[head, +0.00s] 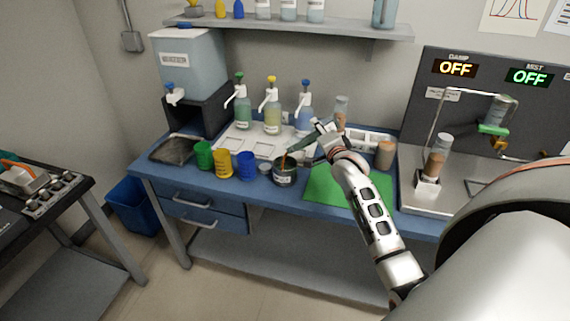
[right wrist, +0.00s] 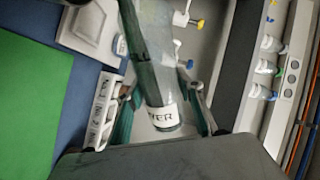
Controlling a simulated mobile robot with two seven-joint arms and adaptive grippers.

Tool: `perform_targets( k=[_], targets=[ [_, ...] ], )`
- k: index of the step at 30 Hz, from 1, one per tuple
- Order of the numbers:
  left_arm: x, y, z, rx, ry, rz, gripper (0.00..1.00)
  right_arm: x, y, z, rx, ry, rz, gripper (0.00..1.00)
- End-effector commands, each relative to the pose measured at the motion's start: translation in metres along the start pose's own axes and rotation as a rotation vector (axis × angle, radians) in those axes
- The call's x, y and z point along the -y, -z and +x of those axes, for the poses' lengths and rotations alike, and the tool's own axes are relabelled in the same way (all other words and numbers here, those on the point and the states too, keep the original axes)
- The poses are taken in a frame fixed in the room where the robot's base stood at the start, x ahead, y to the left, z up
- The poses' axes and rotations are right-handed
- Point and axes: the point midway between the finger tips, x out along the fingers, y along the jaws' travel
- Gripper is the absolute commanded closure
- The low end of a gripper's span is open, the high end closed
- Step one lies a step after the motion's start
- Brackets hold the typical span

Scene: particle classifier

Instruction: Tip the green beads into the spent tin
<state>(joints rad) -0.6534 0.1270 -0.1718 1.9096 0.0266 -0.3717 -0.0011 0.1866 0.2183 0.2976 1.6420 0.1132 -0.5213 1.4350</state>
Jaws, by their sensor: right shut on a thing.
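My right gripper (head: 327,137) is shut on a clear tube with a greenish tint (head: 304,151). The tube tilts down to the left, its lower end over the dark tin with a white label (head: 284,179). A thin reddish-brown streak shows at the tin's mouth; I cannot tell what it is. In the right wrist view the fingers (right wrist: 160,112) clasp the tube (right wrist: 146,65), whose label reads "YER" in part. Separate green beads cannot be made out, and the tin's inside is too small to read. My left gripper is out of view.
Green (head: 204,156), yellow (head: 223,164) and blue (head: 245,166) cups stand left of the tin. Pump bottles (head: 272,117) stand behind on a pale tray. A green mat (head: 325,186) lies to the right. A blue bin (head: 134,207) stands on the floor.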

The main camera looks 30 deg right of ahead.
Motion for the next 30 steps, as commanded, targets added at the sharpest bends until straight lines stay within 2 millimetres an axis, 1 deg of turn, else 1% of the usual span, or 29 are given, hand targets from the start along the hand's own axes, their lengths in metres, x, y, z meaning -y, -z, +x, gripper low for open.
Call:
perform_targets(
  k=[12,30],
  targets=[
    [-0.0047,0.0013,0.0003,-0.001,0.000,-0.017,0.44,0.0040,-0.0007,-0.0005,-0.004,0.001,-0.025,0.94],
    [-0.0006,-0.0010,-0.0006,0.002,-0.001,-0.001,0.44,0.0095,-0.0020,-0.0014,-0.011,0.001,-0.069,0.94]
  ],
)
